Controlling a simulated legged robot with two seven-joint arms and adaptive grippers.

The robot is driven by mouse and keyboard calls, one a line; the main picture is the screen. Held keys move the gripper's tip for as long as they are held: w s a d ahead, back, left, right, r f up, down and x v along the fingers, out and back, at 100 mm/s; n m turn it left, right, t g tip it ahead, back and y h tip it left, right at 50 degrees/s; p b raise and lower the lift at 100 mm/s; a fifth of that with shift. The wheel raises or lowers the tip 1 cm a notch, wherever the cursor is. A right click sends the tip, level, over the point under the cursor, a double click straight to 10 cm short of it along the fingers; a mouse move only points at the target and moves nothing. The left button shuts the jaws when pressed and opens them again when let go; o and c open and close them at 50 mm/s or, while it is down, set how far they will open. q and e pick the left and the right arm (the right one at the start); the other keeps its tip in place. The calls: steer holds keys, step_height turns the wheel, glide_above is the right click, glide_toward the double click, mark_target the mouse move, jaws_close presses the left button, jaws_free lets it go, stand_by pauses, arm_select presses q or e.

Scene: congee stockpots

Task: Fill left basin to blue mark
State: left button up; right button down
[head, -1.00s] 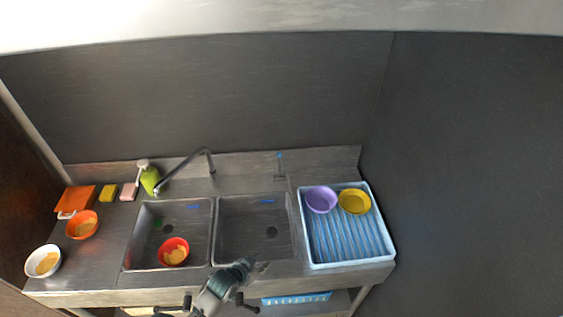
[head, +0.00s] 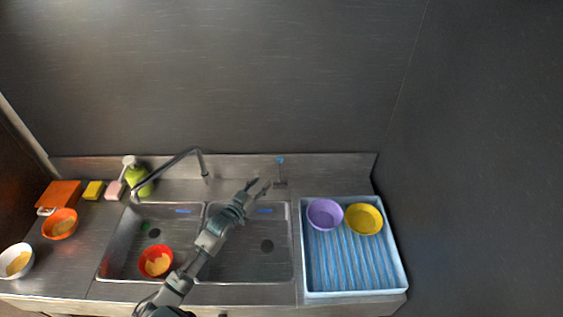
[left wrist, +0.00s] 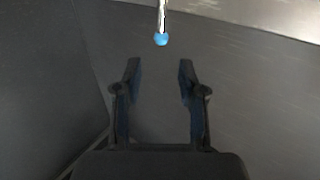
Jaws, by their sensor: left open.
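The left basin (head: 125,255) has a blue mark (head: 183,211) high on its back wall. A red bowl (head: 155,262) with yellowish contents sits in it. No water stream shows. My right gripper is out of view.
The right basin (head: 275,265) is empty, beneath my left arm. A blue drying tray (head: 399,270) holds a purple bowl (head: 324,214) and a yellow bowl (head: 364,219). Soap bottle (head: 138,181), sponges, an orange item and two bowls stand left.

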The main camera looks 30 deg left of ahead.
mark_target(280, 162)
arm_select(q)
steer(key=w, duration=1.3)
steer(key=shift+w+d+f, duration=0.15)
steer(key=shift+w+d, duration=0.05)
steer(key=shift+w, duration=0.05)
steer(key=shift+a, duration=0.1)
jaws_close()
